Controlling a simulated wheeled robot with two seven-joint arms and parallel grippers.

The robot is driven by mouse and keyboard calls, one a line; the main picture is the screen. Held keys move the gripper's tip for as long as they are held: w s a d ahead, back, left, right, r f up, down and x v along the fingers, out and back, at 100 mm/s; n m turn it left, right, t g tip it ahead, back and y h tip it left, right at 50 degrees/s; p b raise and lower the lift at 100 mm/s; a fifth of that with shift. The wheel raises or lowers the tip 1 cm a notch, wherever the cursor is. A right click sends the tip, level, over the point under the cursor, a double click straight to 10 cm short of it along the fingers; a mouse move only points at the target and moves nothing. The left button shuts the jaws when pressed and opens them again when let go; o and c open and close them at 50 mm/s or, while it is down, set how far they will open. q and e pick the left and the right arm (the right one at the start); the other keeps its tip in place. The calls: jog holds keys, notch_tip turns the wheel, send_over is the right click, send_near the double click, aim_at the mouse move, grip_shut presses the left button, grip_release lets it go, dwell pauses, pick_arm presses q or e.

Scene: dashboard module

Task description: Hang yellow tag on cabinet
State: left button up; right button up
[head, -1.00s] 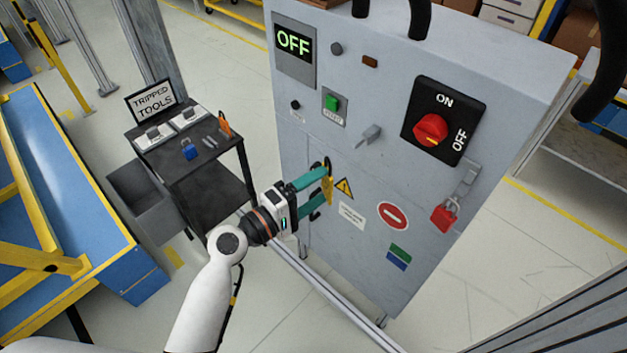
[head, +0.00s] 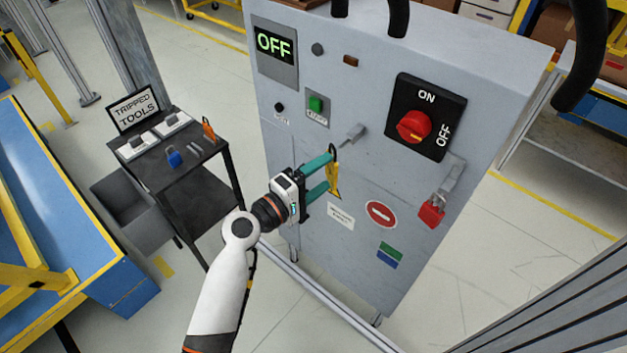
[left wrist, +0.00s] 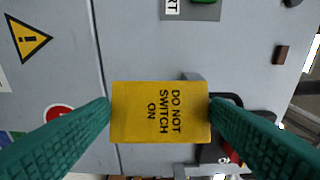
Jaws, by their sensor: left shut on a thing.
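The yellow tag (head: 335,180) is held upright between the green fingers of my left gripper (head: 328,174), in front of the grey cabinet (head: 296,150). In the left wrist view the tag (left wrist: 160,112) faces the camera and reads "DO NOT SWITCH ON"; a finger grips each side edge. A dark loop shows at its top in the head view. A grey metal handle (head: 353,133) sticks out of the cabinet just above and right of the tag, apparently apart from it. The tag hides part of the handle in the left wrist view. My right gripper is not in view.
The cabinet bears a red rotary switch (head: 413,126), a red padlock (head: 431,213) on a hasp, a green button (head: 316,104) and an OFF display (head: 274,45). A black cart (head: 175,150) with tools stands to the left.

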aim_at(328, 171)
pick_arm(q)
jog(key=shift+x, duration=1.3)
jog(key=shift+w+d+f+b, duration=0.35)
jog(key=shift+w+f+b, duration=0.25)
jog(key=shift+w+b, duration=0.15)
jog(key=o, duration=1.1)
jog(key=shift+r, duration=0.1)
